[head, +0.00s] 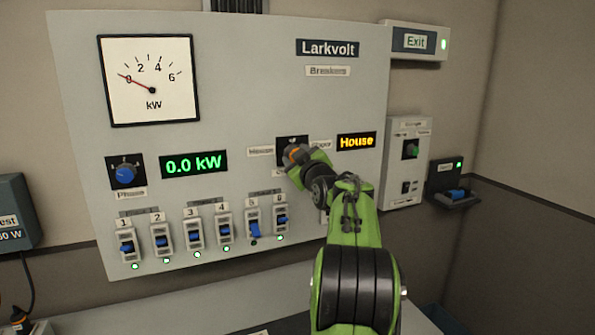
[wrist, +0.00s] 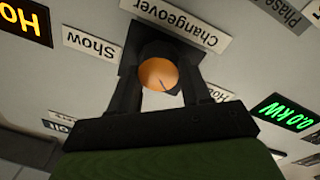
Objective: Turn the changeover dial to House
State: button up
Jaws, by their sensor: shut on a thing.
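The changeover dial is an orange round knob (wrist: 158,76) on a dark square plate (wrist: 131,50), and a little orange also shows in the head view (head: 291,152). My gripper (head: 303,158) is shut on the knob, one finger on each side in the wrist view. A thin dark mark on the knob points to the lower right there. A partly hidden label beginning "Ho" (wrist: 226,94) is on the other side. The amber display (head: 356,141) reads House.
A blue phase knob (head: 125,174), a green 0.0 kW display (head: 194,164) and a row of breaker switches (head: 194,233) share the panel. My arm covers the panel's lower right.

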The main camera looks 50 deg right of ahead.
jog(key=shift+f+n+b, duration=0.1)
jog(key=shift+n+b, duration=0.65)
jog(key=shift+n, duration=0.45)
jog(key=o, duration=1.1)
jog(key=shift+c, duration=0.2)
jog(key=b+v, duration=0.3)
jog(key=v, duration=1.2)
jog(key=shift+s+b, duration=0.3)
jog(key=shift+s, duration=0.1)
